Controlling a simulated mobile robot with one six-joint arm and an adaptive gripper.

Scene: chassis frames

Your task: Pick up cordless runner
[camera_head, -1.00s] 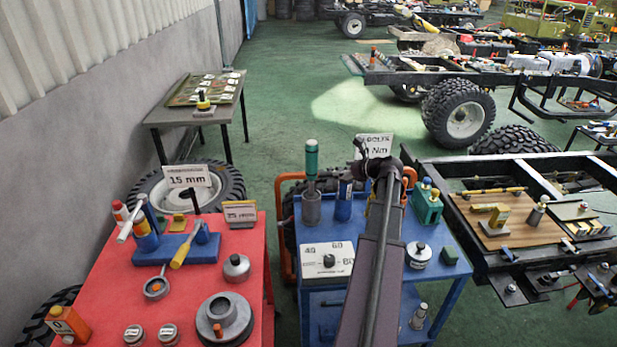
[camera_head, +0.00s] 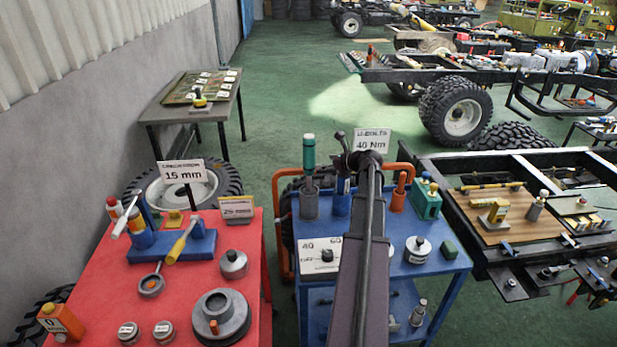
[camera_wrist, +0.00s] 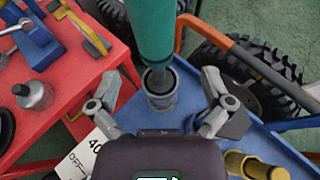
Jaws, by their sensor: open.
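A tall teal cylinder (camera_head: 309,155), which I take for the cordless runner, stands upright in a grey cup (camera_head: 309,204) on the blue cart. In the wrist view the teal tool (camera_wrist: 168,32) rises from the cup (camera_wrist: 160,95), its top cut off by the frame edge. My gripper (camera_wrist: 160,88) is open, one grey finger on each side of the cup and tool. No contact with the tool shows, and the gap is clear on both sides. In the head view my arm's end is just right of the tool, and the fingers are hard to make out.
The blue cart (camera_head: 442,267) also carries a blue holder, a 40/60 dial box (camera_head: 319,257), a grey-white canister (camera_head: 417,250) and a green caddy (camera_head: 426,201). An orange rail (camera_head: 281,240) runs behind. A red table (camera_head: 185,290) with tools stands left.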

